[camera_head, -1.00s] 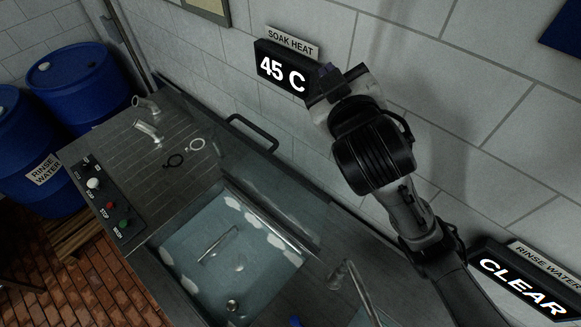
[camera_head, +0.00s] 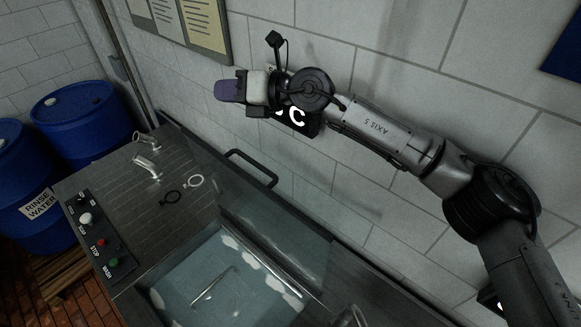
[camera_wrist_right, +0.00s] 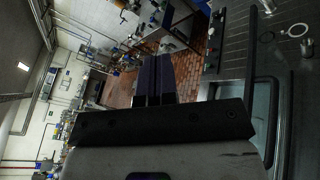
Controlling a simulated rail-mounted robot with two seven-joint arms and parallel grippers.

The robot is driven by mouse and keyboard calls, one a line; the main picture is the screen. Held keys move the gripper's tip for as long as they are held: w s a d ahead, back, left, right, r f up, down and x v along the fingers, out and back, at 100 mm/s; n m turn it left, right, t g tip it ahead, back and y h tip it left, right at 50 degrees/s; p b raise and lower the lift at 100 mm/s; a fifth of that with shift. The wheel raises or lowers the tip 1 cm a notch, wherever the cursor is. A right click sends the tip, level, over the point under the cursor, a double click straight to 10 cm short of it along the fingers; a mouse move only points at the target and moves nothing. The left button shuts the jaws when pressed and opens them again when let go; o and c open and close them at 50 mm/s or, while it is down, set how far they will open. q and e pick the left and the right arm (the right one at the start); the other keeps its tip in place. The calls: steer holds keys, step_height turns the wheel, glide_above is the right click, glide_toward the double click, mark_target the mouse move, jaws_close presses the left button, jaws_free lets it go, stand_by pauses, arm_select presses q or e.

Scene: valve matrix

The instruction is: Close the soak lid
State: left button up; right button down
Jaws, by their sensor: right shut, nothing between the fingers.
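The soak lid (camera_head: 270,237) looks like a clear, dark-edged panel raised along the wall side of the soak basin (camera_head: 228,285). A black bar handle (camera_head: 252,166) stands out at its upper edge. The basin below is open, with water and foam patches. My right gripper (camera_head: 228,91) is shut and empty, high in front of the wall, above and left of the handle and apart from it. Its purple fingers (camera_wrist_right: 153,80) lie together in the right wrist view. My left gripper is not in view.
Blue barrels (camera_head: 83,120) stand at the left. A notice board (camera_head: 190,22) hangs on the wall.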

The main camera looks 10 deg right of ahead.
steer(key=s+d+f+n+g+h, duration=0.1)
steer(key=s+d+f+g+h, duration=0.2)
steer(key=d+f+g+h, duration=0.35)
steer(key=s+d+f+n+g+h, duration=0.1)
steer(key=s+d+f+g+h, duration=0.25)
steer(key=d+f+h, duration=0.45)
steer(key=s+a+f+y+p, duration=0.1)
steer(key=a+f+p, duration=0.1)
steer(key=f, duration=0.3)
steer(key=s+a+f+t+y+p, duration=0.1)
steer(key=a+f, duration=0.1)
steer(key=f, duration=0.2)
steer(key=shift+s+f+p, duration=0.3)
steer(key=shift+f+p, duration=0.05)
steer(key=shift+p, duration=0.05)
steer(key=shift+y, duration=0.25)
